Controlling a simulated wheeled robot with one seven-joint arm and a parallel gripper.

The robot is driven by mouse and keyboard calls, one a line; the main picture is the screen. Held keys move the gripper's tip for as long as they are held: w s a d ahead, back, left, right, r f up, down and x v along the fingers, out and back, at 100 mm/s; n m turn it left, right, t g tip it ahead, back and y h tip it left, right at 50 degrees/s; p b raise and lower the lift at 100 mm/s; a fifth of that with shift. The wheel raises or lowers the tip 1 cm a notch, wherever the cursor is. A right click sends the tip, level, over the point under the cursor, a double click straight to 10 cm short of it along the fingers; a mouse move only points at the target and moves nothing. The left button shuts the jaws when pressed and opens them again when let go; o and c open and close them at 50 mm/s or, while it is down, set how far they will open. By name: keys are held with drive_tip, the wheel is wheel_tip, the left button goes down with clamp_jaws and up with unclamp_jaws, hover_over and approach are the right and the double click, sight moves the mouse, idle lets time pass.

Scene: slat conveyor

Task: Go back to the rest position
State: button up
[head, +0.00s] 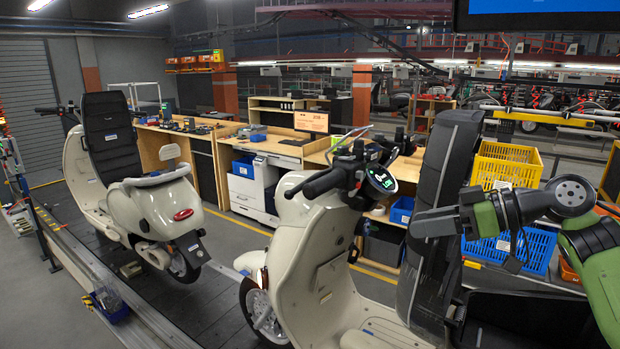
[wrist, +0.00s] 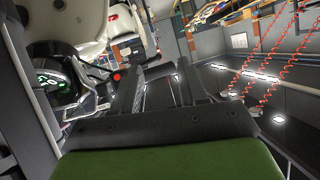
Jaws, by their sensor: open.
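My gripper (head: 432,222) is at the right of the head view, at the end of my green arm, with its fingers pointing left. It is beside the tall dark upright panel (head: 446,160) of the near cream scooter (head: 325,270); I cannot tell whether they touch. In the wrist view the two fingers of my gripper (wrist: 156,75) stand apart with nothing between them. The scooter's lit green display (head: 381,180) shows behind the handlebar, and a lit green display is also at the left of the wrist view (wrist: 48,85).
A second cream scooter (head: 150,205) stands on the slat conveyor (head: 215,300) at left. A yellow crate (head: 507,164) and a blue crate (head: 535,250) are behind my arm. Wooden workbenches (head: 285,146) line the back. Bare slats lie between the scooters.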

drive_tip(key=s+a+f+g+h, duration=0.1)
drive_tip(key=a+f+h, duration=0.15)
drive_tip(key=a, duration=0.35)
drive_tip(key=a+f+g+h, duration=0.1)
drive_tip(key=a+f+g, duration=0.15)
drive_tip(key=a, duration=0.25)
drive_tip(key=s+a+f+m+h+b, duration=0.3)
drive_tip(key=s+a+f+h, duration=0.35)
drive_tip(key=s+f, duration=0.35)
drive_tip(key=s+d+f+m+t+h+b, duration=0.1)
drive_tip(key=s+d+f+m, duration=0.3)
drive_tip(key=s, duration=0.5)
drive_tip(key=s+d+f+m+t+h+b, duration=0.1)
drive_tip(key=s+d+f+m+t, duration=0.1)
drive_tip(key=s+d+f+m, duration=0.2)
drive_tip(key=s+d, duration=0.3)
drive_tip(key=s, duration=0.2)
drive_tip(key=shift+d, duration=0.25)
